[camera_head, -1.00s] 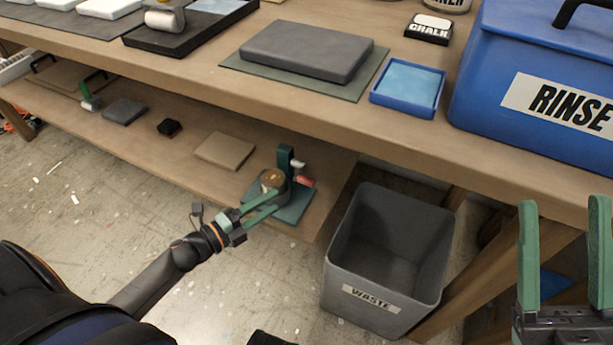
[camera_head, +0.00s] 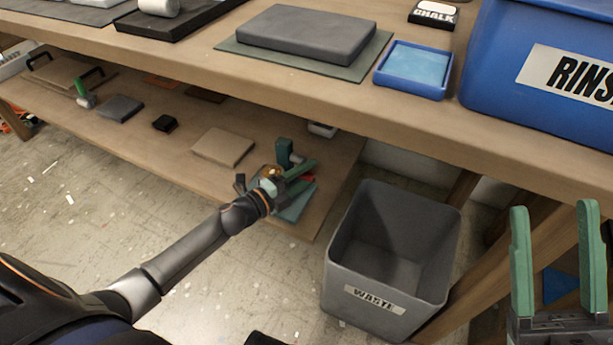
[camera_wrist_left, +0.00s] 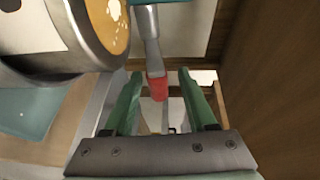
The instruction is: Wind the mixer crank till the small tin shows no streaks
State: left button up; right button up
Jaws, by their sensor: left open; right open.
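The mixer stands on the lower shelf, with a teal base (camera_head: 293,208) and a teal post (camera_head: 284,152). Its small tin (camera_head: 272,169) is partly hidden by my left gripper. In the left wrist view the tin (camera_wrist_left: 107,62) is at the upper left, with ochre contents showing white streaks. The metal crank arm (camera_wrist_left: 148,35) ends in a red grip (camera_wrist_left: 157,88). My left gripper (camera_head: 306,175) is open; in its wrist view the red grip appears between the fingertips. Contact cannot be told. My right gripper (camera_head: 553,208) is open and empty at the lower right.
The bench top (camera_head: 330,98) overhangs the shelf above the mixer. A grey waste bin (camera_head: 385,298) stands on the floor right of the mixer. A tan block (camera_head: 223,146) lies on the shelf to its left. A blue rinse tub (camera_head: 500,110) is on the bench.

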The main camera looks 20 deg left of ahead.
pick_arm(q)
grip_shut()
dwell(0.5)
